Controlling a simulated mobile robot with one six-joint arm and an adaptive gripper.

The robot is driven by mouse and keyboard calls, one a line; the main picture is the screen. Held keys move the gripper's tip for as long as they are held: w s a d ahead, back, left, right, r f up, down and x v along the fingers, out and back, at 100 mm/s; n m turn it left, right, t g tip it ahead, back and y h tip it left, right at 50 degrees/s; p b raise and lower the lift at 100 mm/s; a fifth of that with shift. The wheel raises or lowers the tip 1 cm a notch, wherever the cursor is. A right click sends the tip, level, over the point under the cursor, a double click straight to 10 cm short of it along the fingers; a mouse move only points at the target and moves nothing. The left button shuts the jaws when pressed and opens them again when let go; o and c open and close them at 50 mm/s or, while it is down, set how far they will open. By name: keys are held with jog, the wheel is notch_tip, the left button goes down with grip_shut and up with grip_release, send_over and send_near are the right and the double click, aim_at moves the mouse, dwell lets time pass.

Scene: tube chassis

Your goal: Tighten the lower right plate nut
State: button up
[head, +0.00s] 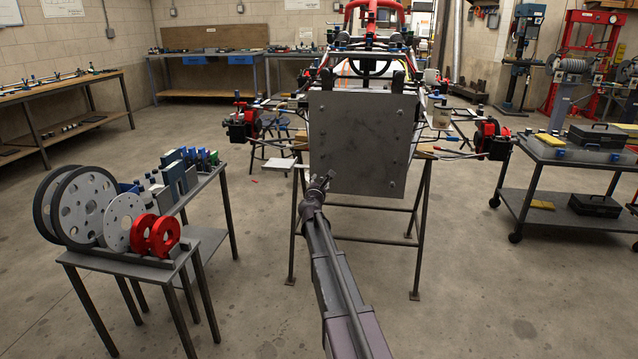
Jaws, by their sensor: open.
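A square grey metal plate (362,125) stands upright at the front end of the tube chassis (372,38). Small fasteners near the plate's corners are too small to make out, so I cannot clearly pick out the lower right nut. My gripper (321,180) is in front of the plate's lower left part, far from its lower right corner. The gripper is open, and nothing shows between its fingers. I cannot tell how far it is from the plate's face.
The chassis rests on a trestle stand (424,215) with thin legs. Red hub parts (245,123) stick out on both sides. A small table (120,262) with discs and red rings stands at left. A dark cart (590,158) stands at right. The floor between is clear.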

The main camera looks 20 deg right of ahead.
jog(key=shift+w+d, duration=0.2)
grip_shut()
jog(key=shift+a, duration=0.2)
jog(key=shift+d, duration=0.1)
